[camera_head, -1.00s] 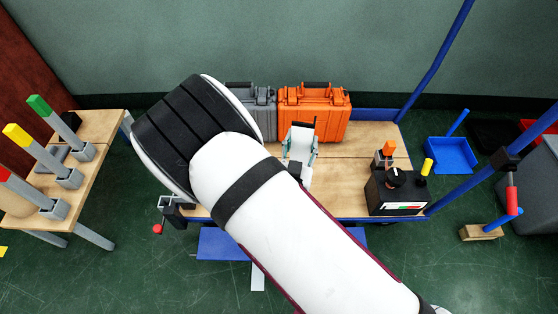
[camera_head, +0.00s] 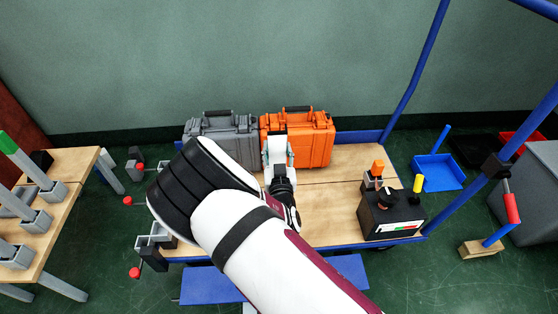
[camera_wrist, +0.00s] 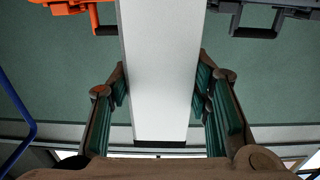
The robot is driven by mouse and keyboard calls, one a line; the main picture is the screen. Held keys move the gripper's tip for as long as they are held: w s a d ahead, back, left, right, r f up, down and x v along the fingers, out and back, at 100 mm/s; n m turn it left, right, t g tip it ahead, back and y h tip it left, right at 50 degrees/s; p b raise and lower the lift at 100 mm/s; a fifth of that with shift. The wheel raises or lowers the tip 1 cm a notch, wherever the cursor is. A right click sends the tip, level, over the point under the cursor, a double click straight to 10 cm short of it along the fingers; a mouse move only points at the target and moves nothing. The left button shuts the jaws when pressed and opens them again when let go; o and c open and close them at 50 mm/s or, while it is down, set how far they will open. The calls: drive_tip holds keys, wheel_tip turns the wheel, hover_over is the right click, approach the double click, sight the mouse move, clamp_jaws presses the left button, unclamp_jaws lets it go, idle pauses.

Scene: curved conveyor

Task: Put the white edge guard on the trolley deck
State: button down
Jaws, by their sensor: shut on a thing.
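The white edge guard (camera_wrist: 160,75) is a long, flat white bar that runs down the middle of the wrist view, between my two fingers. My gripper (camera_wrist: 160,88) is shut on it, with a green-padded finger on each side. In the head view the white guard (camera_head: 277,148) shows in front of the orange case's left part, and my gripper (camera_head: 278,165) is just below it in the picture. My forearm hides part of the trolley deck (camera_head: 325,210), a wooden top with blue edges. I cannot tell the guard's height above the deck.
A grey case (camera_head: 222,130) and an orange case (camera_head: 305,140) stand side by side at the deck's back. A black control box (camera_head: 390,213) sits at its front right. The deck between is bare. A wooden table (camera_head: 70,195) stands left, a blue bin (camera_head: 438,172) right.

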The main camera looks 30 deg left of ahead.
sight(280, 160)
drive_tip(key=shift+w+a+f, duration=0.1)
drive_tip(key=shift+w, duration=0.75)
drive_tip(key=shift+f+b, duration=1.25)
drive_tip(key=shift+f, duration=0.6)
drive_tip(key=c, duration=0.8)
unclamp_jaws()
drive_tip(key=shift+c, duration=0.2)
drive_tip(key=p+v, duration=0.4)
drive_tip(key=v, duration=0.8)
drive_tip(key=shift+p, duration=0.35)
drive_tip(key=shift+w, duration=0.15)
